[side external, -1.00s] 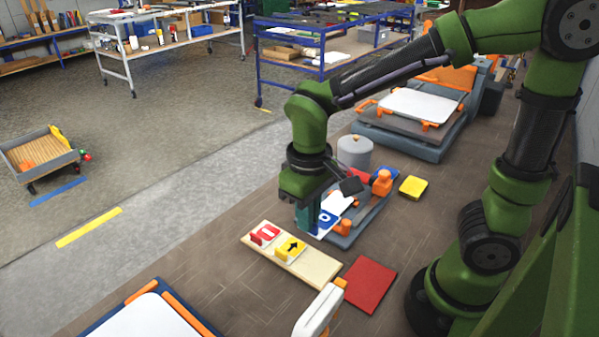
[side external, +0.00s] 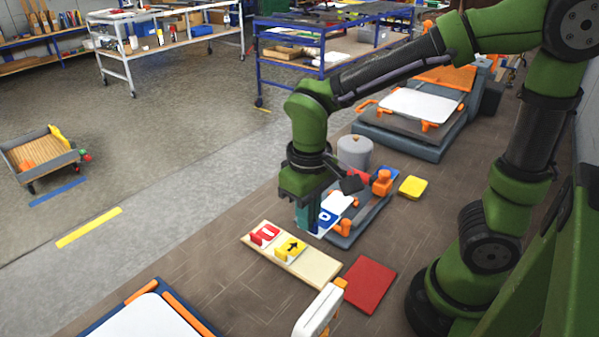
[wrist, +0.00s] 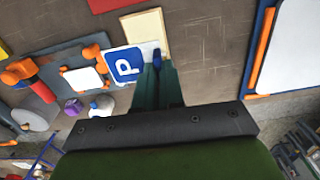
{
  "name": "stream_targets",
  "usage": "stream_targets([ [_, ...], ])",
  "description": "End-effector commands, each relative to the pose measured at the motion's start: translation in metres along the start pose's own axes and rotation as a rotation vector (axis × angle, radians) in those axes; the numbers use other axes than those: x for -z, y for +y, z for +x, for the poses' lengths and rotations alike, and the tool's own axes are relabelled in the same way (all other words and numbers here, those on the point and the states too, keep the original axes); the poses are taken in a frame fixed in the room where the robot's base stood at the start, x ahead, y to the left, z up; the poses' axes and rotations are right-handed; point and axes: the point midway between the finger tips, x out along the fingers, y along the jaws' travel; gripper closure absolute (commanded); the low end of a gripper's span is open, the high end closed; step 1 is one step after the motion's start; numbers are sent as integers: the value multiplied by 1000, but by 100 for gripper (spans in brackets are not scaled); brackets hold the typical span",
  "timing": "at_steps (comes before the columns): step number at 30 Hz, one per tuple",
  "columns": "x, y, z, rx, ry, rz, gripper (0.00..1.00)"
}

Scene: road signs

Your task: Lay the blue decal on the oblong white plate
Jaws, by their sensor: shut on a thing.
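The blue decal (wrist: 125,66) is a blue square with a white P on a white backing, with a blue tab at one edge. My gripper (wrist: 157,68) is shut on this tab. In the side external view my gripper (side external: 308,228) holds the decal (side external: 325,219) between the pale board and the grey fixture. White plates show in several places: a small one (wrist: 83,80) in the fixture, partly hidden in the side external view, a larger one (side external: 150,318) in a blue tray at the front left, and one (side external: 420,105) on the grey machine behind.
A pale board (side external: 318,268) carries a red decal (side external: 264,234) and a yellow arrow decal (side external: 290,248). A red mat (side external: 368,284) lies beside it. The fixture (side external: 345,240) has orange clamps. A grey cylinder (side external: 354,152) and a yellow block (side external: 412,186) stand near it.

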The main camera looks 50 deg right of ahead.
Motion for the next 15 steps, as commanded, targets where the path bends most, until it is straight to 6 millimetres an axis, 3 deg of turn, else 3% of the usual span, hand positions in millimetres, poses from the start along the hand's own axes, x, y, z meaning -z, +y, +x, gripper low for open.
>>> stream_targets([
  [8, 4, 11, 3, -1, -1, 40, 100],
  [11, 13, 33, 10, -1, -2, 119, 100],
  [15, 34, 81, 24, 0, -4, 207, 100],
])
